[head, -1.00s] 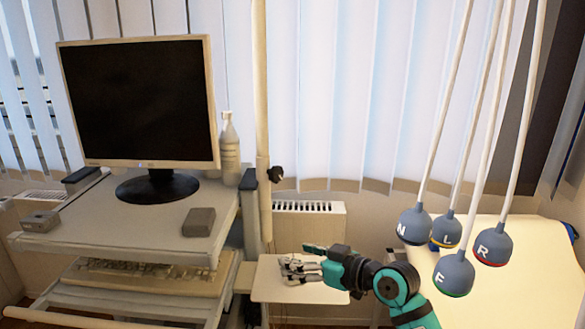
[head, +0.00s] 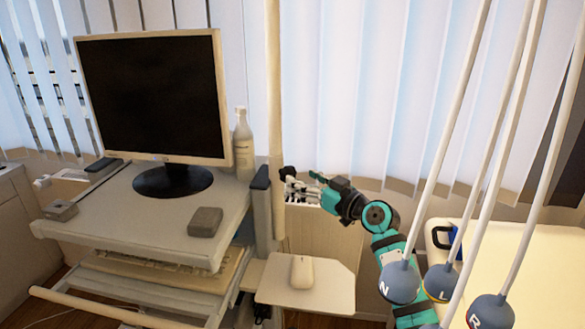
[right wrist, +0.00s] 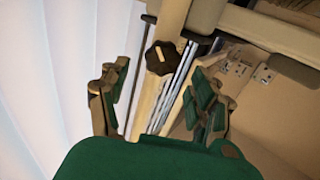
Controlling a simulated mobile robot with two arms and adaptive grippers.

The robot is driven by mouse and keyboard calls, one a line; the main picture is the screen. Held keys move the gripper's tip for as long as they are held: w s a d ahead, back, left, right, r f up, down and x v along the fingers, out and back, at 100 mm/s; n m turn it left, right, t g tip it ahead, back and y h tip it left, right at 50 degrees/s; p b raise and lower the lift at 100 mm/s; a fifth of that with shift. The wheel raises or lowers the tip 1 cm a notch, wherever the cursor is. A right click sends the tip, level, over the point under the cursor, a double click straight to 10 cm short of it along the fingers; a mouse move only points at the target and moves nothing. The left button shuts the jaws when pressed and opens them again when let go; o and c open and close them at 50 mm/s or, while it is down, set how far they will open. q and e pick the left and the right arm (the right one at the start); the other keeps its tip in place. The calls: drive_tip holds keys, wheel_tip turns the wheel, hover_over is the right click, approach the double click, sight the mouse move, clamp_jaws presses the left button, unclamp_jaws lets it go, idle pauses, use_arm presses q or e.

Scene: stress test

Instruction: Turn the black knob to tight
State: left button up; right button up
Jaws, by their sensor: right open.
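The black knob (head: 288,172) sits on the right side of the upright cream pole (head: 274,120), behind the cart. It also shows in the right wrist view (right wrist: 161,58), with a pale bar mark across its face. My right gripper (head: 299,185) is just right of and below the knob in the head view. In the right wrist view its fingers are spread open, one on each side, with the knob beyond them and between them. Nothing is held, and I cannot tell whether a fingertip touches the knob. My left gripper is not in view.
A cart (head: 130,215) with a monitor (head: 155,95) and white bottle (head: 242,145) stands left. A small shelf (head: 325,285) holds a white object (head: 302,272). Hanging cables with blue-grey bulbs (head: 400,283) cross the right side. Blinds are behind.

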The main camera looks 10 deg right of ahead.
sight(291, 174)
drive_tip(key=x, duration=0.4)
drive_tip(key=shift+a+r+p, duration=0.1)
drive_tip(key=shift+a+p, duration=0.1)
drive_tip(key=shift+p, duration=0.15)
drive_tip(key=shift+w+a, duration=0.1)
drive_tip(key=shift+w, duration=0.3)
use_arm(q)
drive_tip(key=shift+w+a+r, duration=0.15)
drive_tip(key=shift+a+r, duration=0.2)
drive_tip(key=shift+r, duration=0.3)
use_arm(e)
drive_tip(key=shift+a, duration=0.1)
drive_tip(key=shift+c, duration=1)
drive_tip(key=c, duration=0.9)
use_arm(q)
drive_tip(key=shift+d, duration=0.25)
